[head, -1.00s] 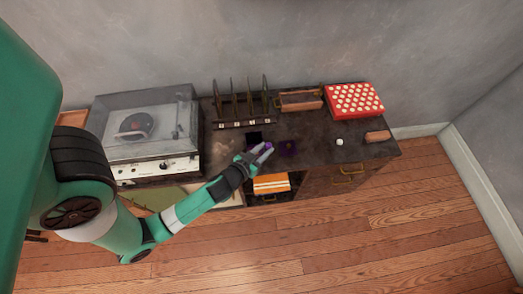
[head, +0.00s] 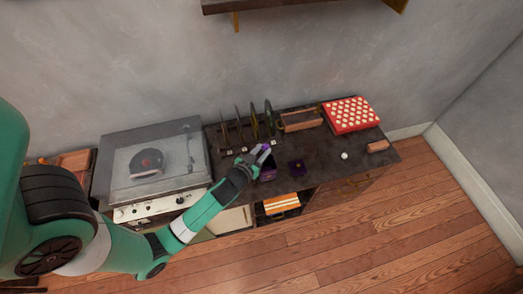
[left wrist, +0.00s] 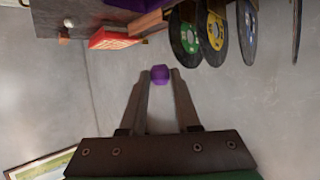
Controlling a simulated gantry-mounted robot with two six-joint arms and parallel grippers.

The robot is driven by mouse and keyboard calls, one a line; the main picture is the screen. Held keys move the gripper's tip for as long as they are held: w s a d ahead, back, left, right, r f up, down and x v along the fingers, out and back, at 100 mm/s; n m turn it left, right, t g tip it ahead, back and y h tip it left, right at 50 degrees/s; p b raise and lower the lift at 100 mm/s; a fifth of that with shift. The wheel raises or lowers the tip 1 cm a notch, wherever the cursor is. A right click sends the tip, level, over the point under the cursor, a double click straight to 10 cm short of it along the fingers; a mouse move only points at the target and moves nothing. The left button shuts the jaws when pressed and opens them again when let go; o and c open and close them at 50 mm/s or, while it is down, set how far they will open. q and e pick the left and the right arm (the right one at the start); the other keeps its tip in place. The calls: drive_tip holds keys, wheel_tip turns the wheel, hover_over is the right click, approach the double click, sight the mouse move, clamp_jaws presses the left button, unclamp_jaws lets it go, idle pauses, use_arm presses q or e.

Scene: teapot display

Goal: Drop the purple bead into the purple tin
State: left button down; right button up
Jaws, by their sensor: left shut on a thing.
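My left gripper (head: 262,154) is shut on the purple bead (head: 266,148). In the left wrist view the bead (left wrist: 160,72) sits between the tips of the two fingers. The gripper is over the front part of the dark cabinet top. A dark purple box (head: 268,174), which looks like the purple tin, is just below the gripper, partly hidden by it. A flat dark purple square (head: 297,167), perhaps its lid, lies to the right. My right gripper is in neither view.
A record player (head: 152,165) stands to the left. Records stand in a rack (head: 247,128) behind the gripper. A wooden box (head: 300,120), a red box with white dots (head: 351,114), a white ball (head: 344,156) and a brown block (head: 377,146) are to the right.

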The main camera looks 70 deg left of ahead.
use_arm(q)
wheel_tip(320, 180, down, 3)
drive_tip(key=shift+b, duration=0.9)
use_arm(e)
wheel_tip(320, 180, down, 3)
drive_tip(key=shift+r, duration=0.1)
use_arm(q)
drive_tip(key=c, duration=0.6)
unclamp_jaws()
drive_tip(key=shift+o, duration=0.2)
drive_tip(key=v, duration=1.1)
drive_tip(key=shift+s+p, duration=0.25)
drive_tip(key=shift+p, duration=0.1)
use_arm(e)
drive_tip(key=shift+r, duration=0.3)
use_arm(q)
drive_tip(key=shift+d+r, duration=0.1)
drive_tip(key=shift+d, duration=0.1)
